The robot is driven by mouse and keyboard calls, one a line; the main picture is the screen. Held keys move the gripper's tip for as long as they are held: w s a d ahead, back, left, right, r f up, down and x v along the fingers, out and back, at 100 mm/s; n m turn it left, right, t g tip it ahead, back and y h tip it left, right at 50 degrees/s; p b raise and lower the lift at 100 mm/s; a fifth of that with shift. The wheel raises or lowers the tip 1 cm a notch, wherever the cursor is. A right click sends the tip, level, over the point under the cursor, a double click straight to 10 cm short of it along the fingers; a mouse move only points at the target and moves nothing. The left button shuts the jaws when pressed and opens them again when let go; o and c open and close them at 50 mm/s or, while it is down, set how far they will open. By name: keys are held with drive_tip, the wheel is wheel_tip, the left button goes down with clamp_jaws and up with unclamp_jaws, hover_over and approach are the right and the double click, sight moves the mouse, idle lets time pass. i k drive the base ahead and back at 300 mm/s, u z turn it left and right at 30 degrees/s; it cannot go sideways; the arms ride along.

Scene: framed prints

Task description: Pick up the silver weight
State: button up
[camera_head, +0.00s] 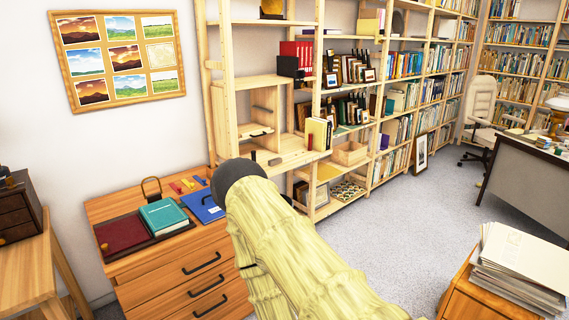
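I cannot make out a silver weight in the head view. My arm, pale yellow with a dark rounded joint, rises from the bottom and covers the right part of the wooden dresser (112,206) and what may lie there. My gripper is not visible, so I cannot tell its state or what it holds. On the dresser top are a dark red folder (122,234), a teal book (164,216), a blue folder (203,207), a dark upright loop-shaped object (151,188) and several small red and yellow pieces (187,184).
Tall wooden shelves (313,100) with books and frames line the back wall. A cabinet with a paper stack (520,262) stands at the right front, a desk (530,178) and chair (482,108) behind it. Carpet (400,222) between is clear.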

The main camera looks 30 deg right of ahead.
sight(279, 160)
drive_tip(key=z, duration=0.65)
drive_tip(key=i, duration=0.9)
drive_tip(key=z, duration=0.55)
drive_tip(key=i, duration=1)
drive_tip(key=u, duration=0.25)
